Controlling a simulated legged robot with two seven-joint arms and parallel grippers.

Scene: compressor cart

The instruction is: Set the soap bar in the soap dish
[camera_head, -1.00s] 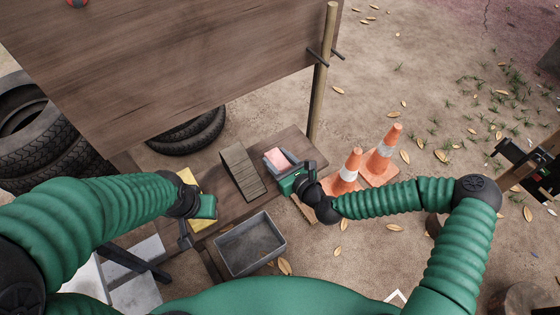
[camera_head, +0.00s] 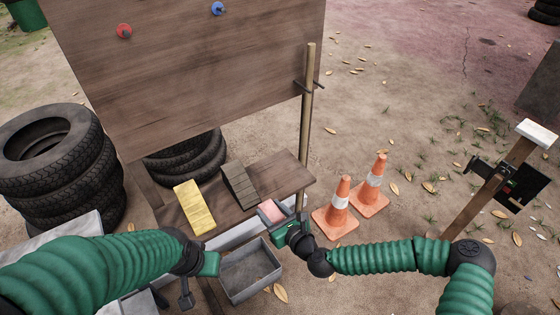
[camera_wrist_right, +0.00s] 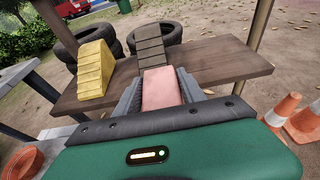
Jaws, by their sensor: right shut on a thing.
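The pink soap bar (camera_head: 271,210) is held between the grey fingers of my right gripper (camera_head: 272,211), just in front of the wooden bench (camera_head: 288,178). In the right wrist view the bar (camera_wrist_right: 161,88) sits between both fingers, with the bench behind it. A dark slatted wedge (camera_head: 240,185) and a yellow ridged wedge (camera_head: 194,207) stand on the bench. I cannot tell whether either is the soap dish. My left gripper (camera_head: 207,264) is left of the grey bin; its fingers do not show clearly.
A grey open bin (camera_head: 250,270) stands in front of the bench. Two orange cones (camera_head: 338,210) stand to the right. A wooden post (camera_head: 306,130) and a large board (camera_head: 190,60) rise behind the bench. Tyres (camera_head: 60,165) are stacked at left.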

